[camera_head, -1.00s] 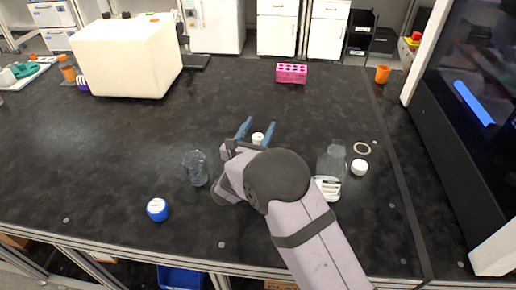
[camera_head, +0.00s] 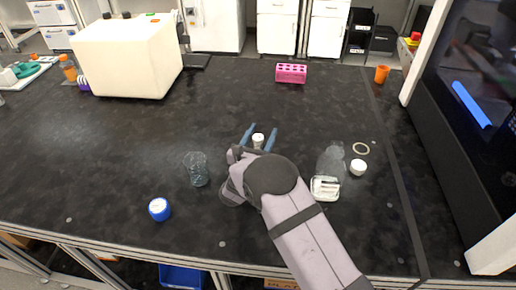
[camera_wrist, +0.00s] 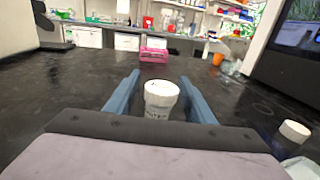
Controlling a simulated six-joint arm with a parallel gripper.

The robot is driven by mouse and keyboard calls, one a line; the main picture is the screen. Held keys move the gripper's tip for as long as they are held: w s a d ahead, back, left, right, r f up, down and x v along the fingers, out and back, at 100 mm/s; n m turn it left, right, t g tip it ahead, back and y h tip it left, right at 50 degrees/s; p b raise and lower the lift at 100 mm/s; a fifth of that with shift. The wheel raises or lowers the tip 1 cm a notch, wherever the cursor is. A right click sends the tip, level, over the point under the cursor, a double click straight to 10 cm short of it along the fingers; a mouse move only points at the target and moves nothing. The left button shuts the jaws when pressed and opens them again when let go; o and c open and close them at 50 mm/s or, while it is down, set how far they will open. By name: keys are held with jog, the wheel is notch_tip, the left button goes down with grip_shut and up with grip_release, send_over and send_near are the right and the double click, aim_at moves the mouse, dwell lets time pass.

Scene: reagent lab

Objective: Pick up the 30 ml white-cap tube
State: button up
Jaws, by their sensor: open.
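The white-cap tube (camera_head: 258,139) stands upright on the black bench near the middle in the head view. In the wrist view the tube (camera_wrist: 160,100) shows its ribbed white cap and a short part of its body below. My gripper (camera_head: 261,132) is open, with one blue finger on each side of the tube. In the wrist view the fingers of my gripper (camera_wrist: 160,88) flank the cap, with a gap on both sides. The lower part of the tube is hidden behind my gripper's body.
A glass beaker (camera_head: 197,170) stands left of my arm, with a blue-capped item (camera_head: 159,209) in front. A clear bottle (camera_head: 331,160), a white cap (camera_head: 358,167) and a ring (camera_head: 361,148) are to the right. A pink rack (camera_head: 291,73), orange cup (camera_head: 381,74) and white box (camera_head: 128,58) stand farther back.

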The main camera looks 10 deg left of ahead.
jog(key=c, duration=1.1)
jog(key=shift+r, duration=0.15)
jog(key=shift+c, duration=0.2)
notch_tip(320, 180, up, 10)
jog(key=b, duration=0.2)
